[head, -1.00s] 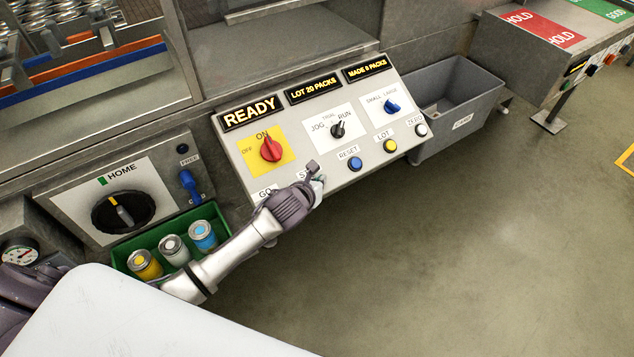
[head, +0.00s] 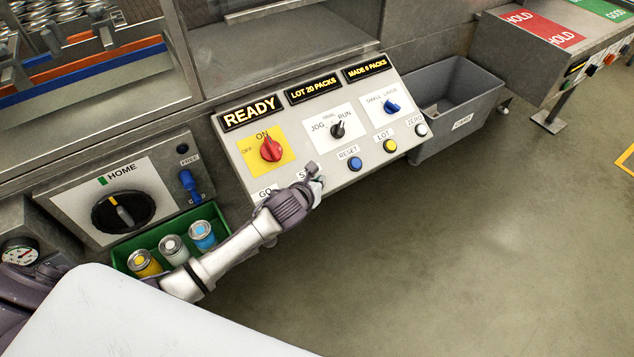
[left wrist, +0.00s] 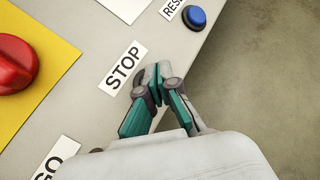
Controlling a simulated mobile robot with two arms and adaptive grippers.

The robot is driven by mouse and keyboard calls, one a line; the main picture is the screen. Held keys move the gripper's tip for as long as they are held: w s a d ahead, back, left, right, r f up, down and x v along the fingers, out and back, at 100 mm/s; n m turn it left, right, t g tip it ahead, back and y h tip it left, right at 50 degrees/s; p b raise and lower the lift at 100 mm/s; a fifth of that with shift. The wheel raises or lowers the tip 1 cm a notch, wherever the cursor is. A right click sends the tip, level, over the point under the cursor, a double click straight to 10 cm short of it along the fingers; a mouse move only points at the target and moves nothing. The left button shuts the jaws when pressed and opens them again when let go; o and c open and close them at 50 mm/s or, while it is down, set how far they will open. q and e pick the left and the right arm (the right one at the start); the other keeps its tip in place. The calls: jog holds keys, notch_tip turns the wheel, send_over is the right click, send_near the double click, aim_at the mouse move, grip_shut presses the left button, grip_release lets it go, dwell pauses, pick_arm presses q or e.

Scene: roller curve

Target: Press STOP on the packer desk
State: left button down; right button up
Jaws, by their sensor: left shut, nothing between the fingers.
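The packer desk (head: 290,178) is a sloped grey panel with lit displays reading READY, LOT 20 PACKS and MADE with a small number. The STOP label (left wrist: 123,68) is clear in the left wrist view; in the head view my gripper covers most of it. My left gripper (left wrist: 155,82) is shut and empty, its fingertips at the panel just beside the STOP label. It also shows in the head view (head: 316,181). The STOP button itself is hidden under the gripper, so I cannot tell whether the tips touch it. My right gripper is not in view.
The GO label (left wrist: 47,163) lies on one side and the blue RESET button (left wrist: 195,17) on the other. A red switch (head: 271,149) sits above. A green tray (head: 128,248) of cans and a grey bin (head: 455,105) flank the desk. Open floor lies in front.

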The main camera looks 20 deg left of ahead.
pick_arm(q)
jog(key=shift+w+a+f, duration=0.15)
jog(key=shift+a+f, duration=0.05)
jog(key=shift+f, duration=0.2)
dwell(0.3)
jog(key=shift+s+d+r+p, duration=0.15)
jog(key=shift+r+p, duration=0.25)
jog(key=shift+p, duration=0.05)
jog(key=shift+s+d+r+p, duration=0.1)
jog(key=shift+d+r+p, duration=0.05)
jog(key=shift+r+p, duration=0.25)
jog(key=shift+d, duration=0.1)
jog(key=r+p, duration=0.1)
jog(key=s+d+r+p, duration=0.1)
jog(key=r+p, duration=0.1)
jog(key=d+r+p, duration=0.1)
jog(key=p, duration=0.1)
jog(key=shift+s+r, duration=0.15)
jog(key=shift+s, duration=0.2)
dwell(0.6)
